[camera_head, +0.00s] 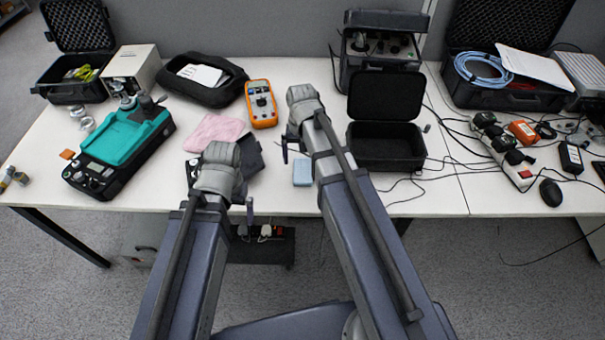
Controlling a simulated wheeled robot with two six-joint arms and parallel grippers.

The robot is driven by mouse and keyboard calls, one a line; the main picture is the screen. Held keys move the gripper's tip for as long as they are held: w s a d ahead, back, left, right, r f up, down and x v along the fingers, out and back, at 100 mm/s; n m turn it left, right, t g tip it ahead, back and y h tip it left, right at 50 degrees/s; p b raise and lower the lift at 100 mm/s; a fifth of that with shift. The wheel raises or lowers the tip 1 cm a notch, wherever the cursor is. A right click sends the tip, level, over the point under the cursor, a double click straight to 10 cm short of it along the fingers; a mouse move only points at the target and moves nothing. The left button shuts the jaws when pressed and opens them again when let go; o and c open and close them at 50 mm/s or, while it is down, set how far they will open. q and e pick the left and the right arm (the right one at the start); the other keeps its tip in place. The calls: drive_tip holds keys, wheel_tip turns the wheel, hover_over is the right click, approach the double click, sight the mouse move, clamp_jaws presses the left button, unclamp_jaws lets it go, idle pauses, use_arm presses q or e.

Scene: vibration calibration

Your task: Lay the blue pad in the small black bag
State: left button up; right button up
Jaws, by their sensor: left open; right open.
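The blue pad (302,172) is a small light-blue rectangle lying flat on the white table, near its front edge. The small black bag (386,152) looks like a black box-shaped case with its lid raised, right of my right arm; its dark inside looks empty. My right gripper (287,148) is just left of and behind the pad, mostly hidden by its arm, open and apart from the pad. My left gripper (222,190) is further left, near the front edge, open and largely covered by its arm links. I see nothing held in either.
A pink cloth (214,132), an orange multimeter (262,103) and a soft black pouch with white paper (203,78) lie behind my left arm. A teal-topped device (120,145) stands left. Cables run around the black case; a power strip (503,150) is further right.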

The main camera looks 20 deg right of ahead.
sight(303, 170)
drive_tip(key=shift+w+d+f+b, duration=0.1)
drive_tip(key=shift+d+f+b, duration=0.05)
drive_tip(key=shift+f+b, duration=1.2)
drive_tip(key=shift+w+d+f+b, duration=0.1)
drive_tip(key=shift+f+b, duration=1.2)
drive_tip(key=shift+r, duration=0.1)
drive_tip(key=shift+c, duration=0.2)
drive_tip(key=c, duration=1.2)
